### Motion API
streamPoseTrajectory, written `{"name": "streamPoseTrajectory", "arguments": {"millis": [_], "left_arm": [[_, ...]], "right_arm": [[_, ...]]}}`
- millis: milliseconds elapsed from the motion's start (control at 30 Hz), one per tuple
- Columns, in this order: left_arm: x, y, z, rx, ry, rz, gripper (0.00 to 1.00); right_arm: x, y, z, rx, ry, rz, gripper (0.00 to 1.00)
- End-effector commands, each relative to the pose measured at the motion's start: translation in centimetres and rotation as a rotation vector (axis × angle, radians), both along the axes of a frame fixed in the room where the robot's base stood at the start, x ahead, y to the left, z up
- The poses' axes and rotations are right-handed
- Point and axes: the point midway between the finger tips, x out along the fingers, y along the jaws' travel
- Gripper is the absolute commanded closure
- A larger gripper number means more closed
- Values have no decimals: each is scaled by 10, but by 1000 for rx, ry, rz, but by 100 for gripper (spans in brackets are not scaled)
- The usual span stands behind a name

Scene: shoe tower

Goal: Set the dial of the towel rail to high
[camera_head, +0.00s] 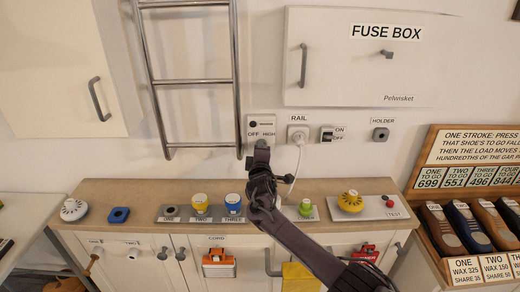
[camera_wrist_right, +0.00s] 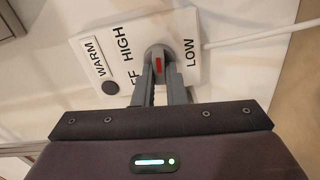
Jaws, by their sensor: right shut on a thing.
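The control plate of the towel rail (camera_head: 262,122) is on the wall, marked OFF and HIGH in the head view. The right wrist view also shows LOW and WARM on the plate (camera_wrist_right: 96,60). My right gripper (camera_head: 261,148) is at the plate's lower part, its fingers closed around the grey dial (camera_wrist_right: 158,55). The dial has a red mark lying between the fingers; which label it points to I cannot tell. The lamp by WARM is dark. In the head view my gripper hides the dial. The ladder-shaped rail (camera_head: 191,82) hangs left of the plate. My left gripper is not in view.
A RAIL socket (camera_head: 298,133) with a white plug and cord is just right of the plate, then an ON/OFF switch (camera_head: 328,134). The fuse box (camera_head: 360,75) is above. The counter (camera_head: 140,195) below holds a timer and several coloured knobs.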

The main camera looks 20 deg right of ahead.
Motion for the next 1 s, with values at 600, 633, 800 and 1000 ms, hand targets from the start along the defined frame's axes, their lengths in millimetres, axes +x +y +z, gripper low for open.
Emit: {"name": "streamPoseTrajectory", "arguments": {"millis": [600,633,800,1000], "left_arm": [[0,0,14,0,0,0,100],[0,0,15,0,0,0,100],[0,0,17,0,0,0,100],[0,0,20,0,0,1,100]], "right_arm": [[-1,-1,-5,-557,168,0,100],[-1,-1,-5,-581,173,0,100],[-1,-2,-6,-704,209,1,100],[-1,-2,-7,-807,238,0,100]]}}
